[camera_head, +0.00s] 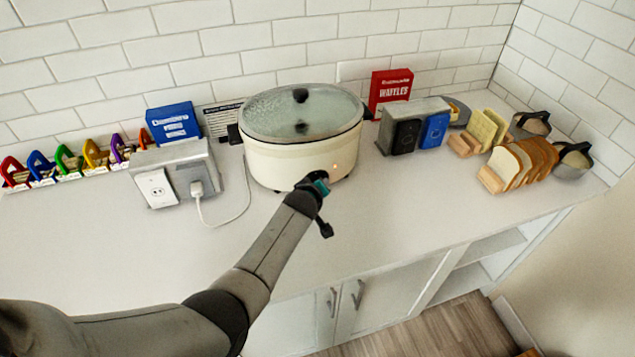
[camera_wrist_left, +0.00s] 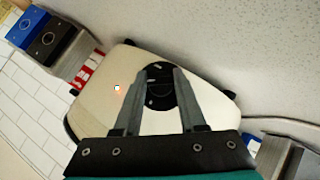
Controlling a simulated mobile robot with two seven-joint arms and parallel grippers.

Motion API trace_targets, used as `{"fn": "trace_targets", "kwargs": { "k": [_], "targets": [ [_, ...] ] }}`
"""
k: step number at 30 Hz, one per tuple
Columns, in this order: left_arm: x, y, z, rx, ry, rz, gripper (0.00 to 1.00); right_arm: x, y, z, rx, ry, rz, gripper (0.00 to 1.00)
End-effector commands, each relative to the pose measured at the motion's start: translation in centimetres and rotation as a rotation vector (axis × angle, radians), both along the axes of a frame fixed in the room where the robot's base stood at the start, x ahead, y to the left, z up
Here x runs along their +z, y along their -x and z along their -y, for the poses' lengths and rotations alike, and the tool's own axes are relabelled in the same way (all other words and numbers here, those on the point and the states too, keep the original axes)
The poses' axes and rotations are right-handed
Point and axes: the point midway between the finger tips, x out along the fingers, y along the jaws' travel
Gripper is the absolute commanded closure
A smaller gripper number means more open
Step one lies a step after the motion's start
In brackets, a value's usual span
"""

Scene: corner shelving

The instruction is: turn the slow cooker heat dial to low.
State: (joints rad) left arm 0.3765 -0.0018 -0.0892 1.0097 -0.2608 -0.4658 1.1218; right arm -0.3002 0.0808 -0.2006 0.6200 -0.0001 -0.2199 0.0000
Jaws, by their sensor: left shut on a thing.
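The slow cooker (camera_head: 293,168) is a cream oval pot with a glass lid (camera_head: 300,112), standing on the counter against the tiled wall. Its front also shows in the left wrist view (camera_wrist_left: 93,105), with a small lit orange light (camera_wrist_left: 117,89). The black round heat dial (camera_wrist_left: 158,72) with pale marks is on that front; in the head view my gripper hides it. My left gripper (camera_head: 319,184) is at the cooker's front. In the wrist view its two fingers (camera_wrist_left: 160,84) are shut on the dial. The dial's setting is too small to read. My right gripper is not in view.
A grey outlet box (camera_head: 177,180) with a white plug and cord is left of the cooker. The counter front (camera_head: 420,205) is clear.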

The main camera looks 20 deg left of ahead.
Motion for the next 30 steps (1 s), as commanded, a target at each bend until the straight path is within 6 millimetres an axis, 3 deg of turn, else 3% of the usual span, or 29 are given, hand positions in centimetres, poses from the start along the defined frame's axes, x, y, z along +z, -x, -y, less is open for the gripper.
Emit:
{"fn": "trace_targets", "kwargs": {
  "k": [12,30],
  "targets": [
    [0.03,-0.13,0.13,0.000,-0.176,-0.117,1.00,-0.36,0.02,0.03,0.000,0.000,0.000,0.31],
    [0.13,-0.17,0.05,0.000,-0.206,-0.134,1.00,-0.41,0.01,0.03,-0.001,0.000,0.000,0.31]
  ]
}}
